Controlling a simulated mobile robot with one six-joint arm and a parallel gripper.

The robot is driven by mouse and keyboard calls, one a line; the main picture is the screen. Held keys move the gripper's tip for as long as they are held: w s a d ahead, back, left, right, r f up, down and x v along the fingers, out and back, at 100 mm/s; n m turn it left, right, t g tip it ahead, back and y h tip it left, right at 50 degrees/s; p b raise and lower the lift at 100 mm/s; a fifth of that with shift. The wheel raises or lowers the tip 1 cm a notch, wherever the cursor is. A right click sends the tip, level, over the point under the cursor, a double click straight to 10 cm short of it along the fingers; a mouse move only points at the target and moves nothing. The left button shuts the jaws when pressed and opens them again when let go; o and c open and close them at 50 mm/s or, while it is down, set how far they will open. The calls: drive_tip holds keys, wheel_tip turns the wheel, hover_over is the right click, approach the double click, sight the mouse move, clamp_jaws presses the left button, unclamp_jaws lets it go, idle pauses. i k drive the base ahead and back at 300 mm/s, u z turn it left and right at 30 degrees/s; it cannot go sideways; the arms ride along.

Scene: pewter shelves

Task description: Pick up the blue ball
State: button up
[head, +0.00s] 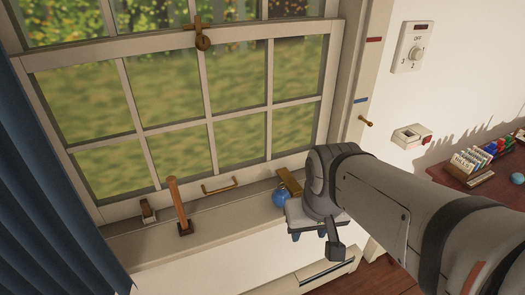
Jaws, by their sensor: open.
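A blue ball (280,198) sits on or just above the window sill, right of the brass handle. My gripper (315,240) is in front of the sill, just right of and below the ball in the picture. It is open, and nothing shows between its fingers. Part of the fingers is hidden by my own wrist. A second small blue ball (517,178) lies on the wooden desk at the far right.
A brass block (289,182) is behind the ball. A blue curtain (50,170) hangs at left. The desk (500,190) at right carries cards and several coloured items.

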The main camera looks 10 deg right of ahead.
sight(280, 195)
drive_tip(key=z, duration=2.2)
drive_tip(key=k, duration=0.95)
drive_tip(key=u, duration=0.4)
